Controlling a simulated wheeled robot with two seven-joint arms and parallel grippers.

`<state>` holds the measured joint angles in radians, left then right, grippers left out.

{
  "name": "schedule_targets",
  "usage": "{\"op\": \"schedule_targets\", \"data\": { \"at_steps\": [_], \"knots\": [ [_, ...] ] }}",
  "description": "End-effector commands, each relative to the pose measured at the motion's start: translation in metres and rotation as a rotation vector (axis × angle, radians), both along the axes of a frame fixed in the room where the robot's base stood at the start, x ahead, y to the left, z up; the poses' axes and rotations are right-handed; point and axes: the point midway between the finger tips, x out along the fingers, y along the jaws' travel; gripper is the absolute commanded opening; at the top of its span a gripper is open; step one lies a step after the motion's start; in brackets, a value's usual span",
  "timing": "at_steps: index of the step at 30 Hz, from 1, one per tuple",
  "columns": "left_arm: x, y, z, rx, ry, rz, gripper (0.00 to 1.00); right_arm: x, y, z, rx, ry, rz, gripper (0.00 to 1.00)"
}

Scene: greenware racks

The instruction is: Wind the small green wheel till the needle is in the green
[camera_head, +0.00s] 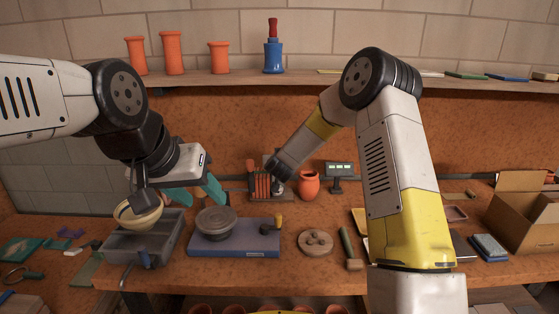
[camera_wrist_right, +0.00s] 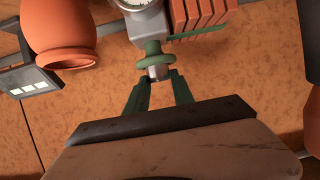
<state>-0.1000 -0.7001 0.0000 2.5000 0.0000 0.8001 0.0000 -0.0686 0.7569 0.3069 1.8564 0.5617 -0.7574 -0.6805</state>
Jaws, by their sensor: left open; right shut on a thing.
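The small green wheel (camera_wrist_right: 155,62) is in the right wrist view, under a white-faced gauge (camera_wrist_right: 136,4) cut off by the top edge, so its needle cannot be read. My right gripper (camera_wrist_right: 160,80) has its green fingers closed on the wheel at its grey hub. In the head view the right arm's dark wrist reaches the orange-finned unit (camera_head: 262,186) on the back wall, and the wheel is hidden there.
An orange vase (camera_head: 309,185) and a small display (camera_head: 340,170) stand just right of the unit. The grey tub (camera_head: 172,238), a blue board with a turntable (camera_head: 215,222), a holed disc (camera_head: 315,242) and a cardboard box (camera_head: 525,222) occupy the bench. A shelf (camera_head: 215,78) runs above.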

Motion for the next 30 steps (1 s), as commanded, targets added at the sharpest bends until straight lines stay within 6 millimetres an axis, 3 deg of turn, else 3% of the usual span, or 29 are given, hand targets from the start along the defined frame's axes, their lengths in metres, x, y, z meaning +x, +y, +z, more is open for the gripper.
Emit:
{"op": "schedule_targets", "data": {
  "at_steps": [23,24,27,30],
  "knots": [
    [0.0,0.0,0.0,0.0,0.0,0.0,0.51,0.0014,0.0002,0.0001,0.0,-0.001,-0.103,0.0],
    [0.0,0.0,0.0,0.0,0.0,0.0,0.51,0.0014,0.0002,0.0001,0.0,-0.001,-0.103,0.35],
    [0.0,0.0,0.0,0.0,0.0,0.0,0.51,0.0012,0.0004,-0.0002,0.0,0.0,-0.103,0.51],
    [0.0,0.0,0.0,0.0,0.0,0.0,0.51,0.001,0.0007,-0.0002,0.0,0.0,-0.102,0.51]
  ]
}}
